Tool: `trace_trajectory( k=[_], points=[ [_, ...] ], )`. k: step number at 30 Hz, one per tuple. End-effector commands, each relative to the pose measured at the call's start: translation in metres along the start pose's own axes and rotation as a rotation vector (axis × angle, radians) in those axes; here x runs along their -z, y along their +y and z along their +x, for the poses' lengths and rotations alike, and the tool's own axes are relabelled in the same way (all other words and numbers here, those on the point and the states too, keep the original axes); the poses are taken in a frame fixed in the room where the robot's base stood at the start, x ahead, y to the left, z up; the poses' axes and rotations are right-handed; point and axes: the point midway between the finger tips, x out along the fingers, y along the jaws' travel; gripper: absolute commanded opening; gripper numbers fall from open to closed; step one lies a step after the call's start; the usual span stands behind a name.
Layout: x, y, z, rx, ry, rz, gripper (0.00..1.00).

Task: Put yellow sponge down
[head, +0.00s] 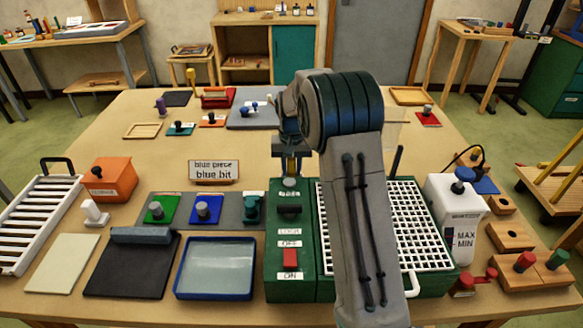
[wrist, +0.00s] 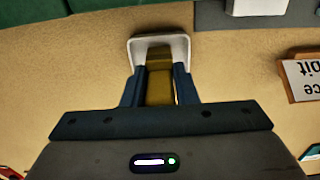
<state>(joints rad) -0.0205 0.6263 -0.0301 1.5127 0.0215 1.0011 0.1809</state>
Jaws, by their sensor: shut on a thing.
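My gripper (head: 291,158) is low over the table, just behind the green machine. In the wrist view my gripper (wrist: 159,72) has its two blue fingers on either side of a dull yellow block, the yellow sponge (wrist: 159,90). It is shut on the sponge. A small white U-shaped holder (wrist: 160,41) surrounds the fingertip end, open towards my wrist. The sponge's far end is at or inside this holder; I cannot tell whether it touches the bottom. In the head view the sponge is mostly hidden by my gripper.
The green machine (head: 289,240) with a red switch and a white grid (head: 405,225) stand in front. A blue-rimmed tray (head: 214,268) is front left. Bare table (head: 200,140) lies left of my gripper.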

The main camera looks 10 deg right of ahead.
Motion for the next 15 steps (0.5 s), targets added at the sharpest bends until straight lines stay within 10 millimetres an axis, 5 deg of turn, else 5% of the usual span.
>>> trace_trajectory(
  k=[1, 2, 3, 15],
  points=[
    [-0.0002, 0.0, 0.0034, 0.0, -0.001, 0.0, 0.06],
    [-0.0001, 0.0, 0.0019, 0.0, -0.001, 0.0, 0.35],
    [-0.0002, 0.0, 0.0017, 0.0, -0.001, 0.0, 0.46],
    [0.0001, -0.0001, -0.0051, 0.0, 0.001, 0.0, 0.48]
  ],
)
